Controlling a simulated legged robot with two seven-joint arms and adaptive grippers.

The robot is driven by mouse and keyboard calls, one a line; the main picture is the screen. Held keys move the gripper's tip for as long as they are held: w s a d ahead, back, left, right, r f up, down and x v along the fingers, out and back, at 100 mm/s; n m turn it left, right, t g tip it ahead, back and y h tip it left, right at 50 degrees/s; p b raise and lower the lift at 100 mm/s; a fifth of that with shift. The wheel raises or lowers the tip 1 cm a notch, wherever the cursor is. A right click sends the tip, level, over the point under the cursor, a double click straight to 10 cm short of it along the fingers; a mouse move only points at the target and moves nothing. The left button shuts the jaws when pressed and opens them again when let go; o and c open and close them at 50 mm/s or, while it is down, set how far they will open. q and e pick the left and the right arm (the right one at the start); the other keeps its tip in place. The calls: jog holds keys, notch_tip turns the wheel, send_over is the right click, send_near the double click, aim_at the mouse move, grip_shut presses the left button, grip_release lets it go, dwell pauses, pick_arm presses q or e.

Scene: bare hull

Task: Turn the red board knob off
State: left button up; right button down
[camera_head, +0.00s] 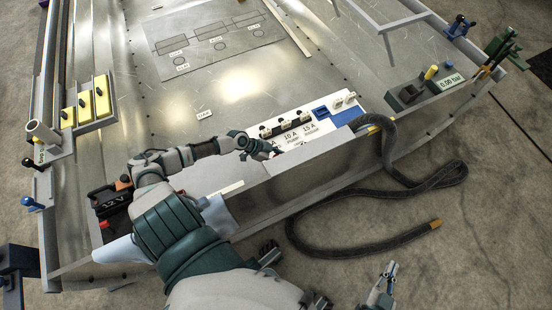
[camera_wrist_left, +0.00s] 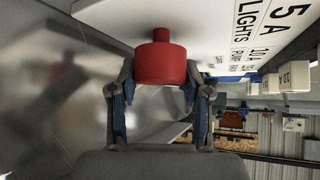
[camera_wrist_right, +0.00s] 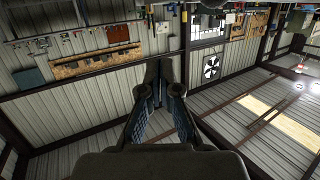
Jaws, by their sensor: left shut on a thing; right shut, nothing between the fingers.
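The red board knob (camera_wrist_left: 160,64) fills the top middle of the left wrist view, on the underside edge of the white labelled board (camera_wrist_left: 205,22). My left gripper (camera_wrist_left: 160,84) has one finger on each side of the knob and is shut on it. In the head view my left gripper (camera_head: 262,148) is at the left end of the switch board (camera_head: 322,128), and the knob is hidden there. My right gripper (camera_head: 390,270) is shut and empty at the lower right, out over the floor. Its closed fingers also show in the right wrist view (camera_wrist_right: 162,75).
A dark hose (camera_head: 400,178) loops over the hull's edge onto the floor. A black battery box (camera_head: 108,200) marked 12 V is at the left. Yellow blocks (camera_head: 86,103) stand far left. A pressure gauge box (camera_head: 425,90) is at right. The hull floor behind the board is mostly clear.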

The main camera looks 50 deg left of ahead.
pick_arm(q)
jog(key=shift+s+a+n+t+y+p, duration=0.15)
jog(key=shift+n+t+y+p, duration=0.25)
jog(key=shift+n+p, duration=0.5)
jog(key=shift+f+n+y+p, duration=0.15)
jog(key=shift+n+y+p, duration=0.35)
jog(key=shift+p, duration=0.4)
jog(key=shift+s+f, duration=0.1)
jog(key=shift+f, duration=0.05)
pick_arm(e)
jog(key=s+d+f+g+h, duration=0.2)
jog(key=s+d+f+g, duration=0.2)
jog(key=s+f+g, duration=0.4)
jog(key=shift+s, duration=0.7)
jog(key=shift+f, duration=0.1)
pick_arm(q)
jog(key=o, duration=0.9)
jog(key=shift+o, duration=1.4)
jog(key=shift+a, duration=0.1)
pick_arm(e)
jog(key=shift+a, duration=0.2)
pick_arm(q)
jog(key=shift+r, duration=0.2)
